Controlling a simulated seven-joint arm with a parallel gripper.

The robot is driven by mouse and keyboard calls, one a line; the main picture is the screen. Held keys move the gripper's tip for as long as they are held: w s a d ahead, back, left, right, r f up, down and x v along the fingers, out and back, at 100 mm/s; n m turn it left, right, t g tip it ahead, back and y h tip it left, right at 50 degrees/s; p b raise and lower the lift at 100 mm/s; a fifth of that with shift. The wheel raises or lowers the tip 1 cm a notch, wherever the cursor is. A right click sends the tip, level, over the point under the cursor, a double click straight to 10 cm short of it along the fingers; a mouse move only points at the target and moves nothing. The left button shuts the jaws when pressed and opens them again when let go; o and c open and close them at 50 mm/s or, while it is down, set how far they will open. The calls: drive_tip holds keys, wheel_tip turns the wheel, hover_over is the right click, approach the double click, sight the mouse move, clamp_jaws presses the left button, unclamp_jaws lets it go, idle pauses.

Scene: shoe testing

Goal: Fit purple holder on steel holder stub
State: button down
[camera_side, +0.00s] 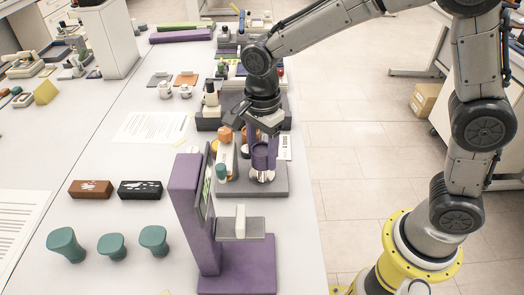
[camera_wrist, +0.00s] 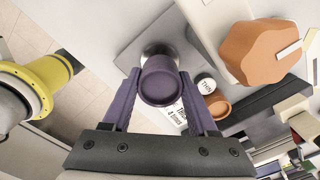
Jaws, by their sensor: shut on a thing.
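The purple holder (camera_side: 262,157), a small round cup, is between the fingers of my gripper (camera_side: 260,132) in the side view. My gripper is shut on it. In the wrist view, the purple fingers (camera_wrist: 160,82) flank the holder (camera_wrist: 161,88). The shiny steel stub (camera_side: 263,176) shows just under the holder in the side view, above the grey base plate. In the wrist view, a steel rim (camera_wrist: 157,49) shows behind the holder's far edge. The holder hides most of the stub. I cannot tell whether they touch.
A white machine body with an orange knob (camera_wrist: 256,50) stands close beside the holder. A purple stand (camera_side: 187,210) with a screen and platform is in front. Teal shoe forms (camera_side: 66,245) and two brushes (camera_side: 91,189) lie left on the white table. The floor is right.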

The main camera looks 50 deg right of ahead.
sight(262, 163)
drive_tip(key=shift+f, duration=1.7)
drive_tip(key=shift+c, duration=0.5)
unclamp_jaws()
wheel_tip(262, 163, up, 14)
drive_tip(key=shift+d, duration=0.1)
idle(0.4)
